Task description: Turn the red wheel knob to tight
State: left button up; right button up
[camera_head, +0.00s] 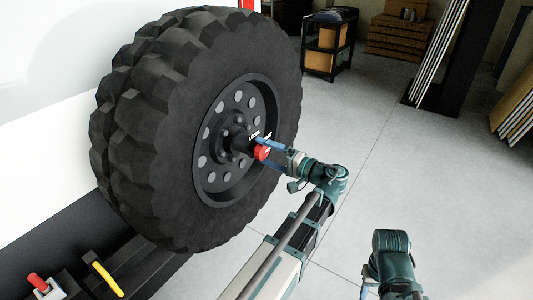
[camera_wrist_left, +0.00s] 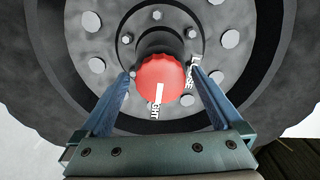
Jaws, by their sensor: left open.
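The red wheel knob (camera_head: 262,152) sits on the hub at the centre of the big black wheel (camera_head: 150,130). In the left wrist view the knob (camera_wrist_left: 165,82) faces me. A white line on it points down, toward a partly hidden label ending in "GHT" (camera_wrist_left: 153,131). A second, partly hidden label, seemingly "LOOSE" (camera_wrist_left: 193,73), is at the knob's right. My left gripper (camera_head: 267,152) is open, with one blue finger on each side of the knob. I cannot tell whether the fingers touch it. Part of my right arm shows at the lower right; its fingers are not clear.
The wheel is mounted against a white caravan panel (camera_head: 45,150). A red-handled part (camera_head: 38,282) and a yellow handle (camera_head: 106,278) are at the lower left. A black cart (camera_head: 330,42) and wooden crates (camera_head: 395,38) stand at the back. The grey floor between is clear.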

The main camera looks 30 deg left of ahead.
pick_arm(q)
jog(key=s+d, duration=0.1)
jog(key=d, duration=1.2)
jog(key=shift+d, duration=0.4)
jog(key=s+a+f+m+h, duration=0.1)
jog(key=s+f+h, duration=0.1)
jog(key=f+h, duration=0.3)
jog(key=s+a+f+g+h, duration=0.1)
jog(key=s+f+h, duration=0.15)
jog(key=f, duration=0.45)
jog(key=s+a+f+m+h, duration=0.1)
jog(key=s+f+h, duration=0.1)
jog(key=f+h, duration=0.3)
jog(key=s+d+f+m+h, duration=0.1)
jog(key=s+d, duration=0.3)
jog(key=d, duration=0.5)
jog(key=s+d+f+m+h, duration=0.2)
jog(key=s+d+f+h, duration=0.1)
jog(key=d, duration=0.6)
jog(key=shift+s+f, duration=0.4)
jog(key=shift+s, duration=0.45)
